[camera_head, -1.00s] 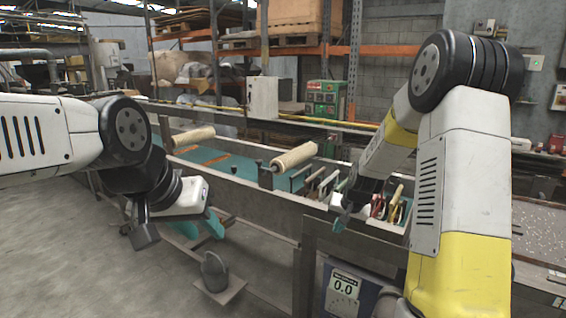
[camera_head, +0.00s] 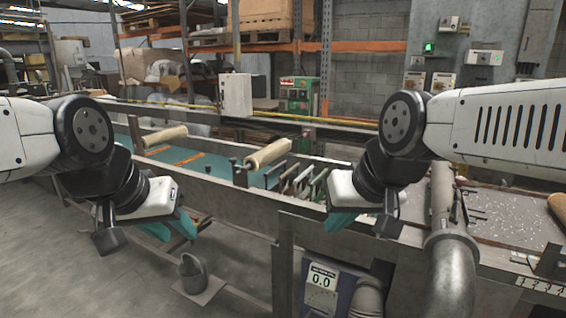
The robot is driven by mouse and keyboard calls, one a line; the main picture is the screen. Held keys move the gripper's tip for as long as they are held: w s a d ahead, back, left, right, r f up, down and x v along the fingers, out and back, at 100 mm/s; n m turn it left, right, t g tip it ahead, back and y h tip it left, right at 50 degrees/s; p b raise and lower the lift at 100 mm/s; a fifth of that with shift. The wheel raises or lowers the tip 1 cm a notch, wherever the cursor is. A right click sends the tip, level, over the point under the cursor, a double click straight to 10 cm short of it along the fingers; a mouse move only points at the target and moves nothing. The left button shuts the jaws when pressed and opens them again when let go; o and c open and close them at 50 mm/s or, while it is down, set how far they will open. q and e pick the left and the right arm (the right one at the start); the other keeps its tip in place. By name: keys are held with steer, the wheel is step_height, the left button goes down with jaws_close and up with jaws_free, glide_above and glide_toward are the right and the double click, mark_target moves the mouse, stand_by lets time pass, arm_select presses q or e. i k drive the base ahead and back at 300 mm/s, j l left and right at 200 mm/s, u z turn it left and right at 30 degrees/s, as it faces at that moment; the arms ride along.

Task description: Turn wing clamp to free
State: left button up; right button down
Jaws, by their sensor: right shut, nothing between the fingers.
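I cannot pick out the wing clamp for certain. A small dark upright fitting (camera_head: 455,207) stands beside the top of a grey pipe (camera_head: 450,265) at the right, too small to identify. My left gripper (camera_head: 172,227), with teal fingers, hangs at the left in front of the long machine; its fingers look apart and empty. My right gripper (camera_head: 338,222) points down over the machine's front edge, left of the pipe. Its teal fingers are shut with nothing between them, and it touches no clamp that I can see.
The long machine holds a teal bed (camera_head: 205,165) and cream rollers (camera_head: 268,154). A display box (camera_head: 322,285) reading 0.0 sits below its front edge. A speckled bed (camera_head: 500,215) lies at the right. A grey can (camera_head: 190,273) stands low at the left, near open floor.

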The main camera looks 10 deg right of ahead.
mark_target(454, 210)
steer(key=z, duration=1.6)
steer(key=i+j+u, duration=0.1)
steer(key=u, duration=0.2)
steer(key=i+j+u, duration=0.25)
steer(key=k, duration=0.05)
